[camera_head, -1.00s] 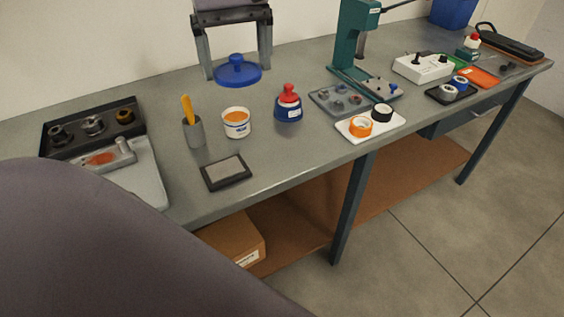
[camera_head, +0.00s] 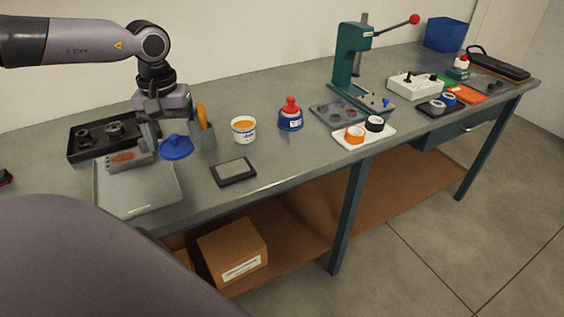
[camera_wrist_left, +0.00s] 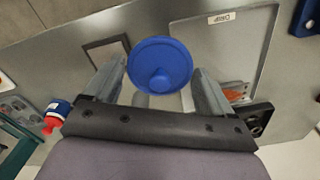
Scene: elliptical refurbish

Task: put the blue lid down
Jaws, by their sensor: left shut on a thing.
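The blue lid (camera_head: 176,149) is a round disc with a knob. My left gripper (camera_head: 160,135) is shut on it and holds it above the bench's left part, by the right rear of the grey tray (camera_head: 140,195). In the left wrist view the lid (camera_wrist_left: 161,64) lies between the fingertips of the left gripper (camera_wrist_left: 160,78), and the tray labelled DRIP (camera_wrist_left: 245,50) is beyond it. The exact height over the bench cannot be told. My right gripper is not in view.
A grey cup with an orange-handled tool (camera_head: 206,135), a white-and-orange tub (camera_head: 243,130) and a blue bottle with red top (camera_head: 290,116) stand to the right. A black tray of parts (camera_head: 90,138) lies behind left. A dark framed pad (camera_head: 233,172) lies near the front edge.

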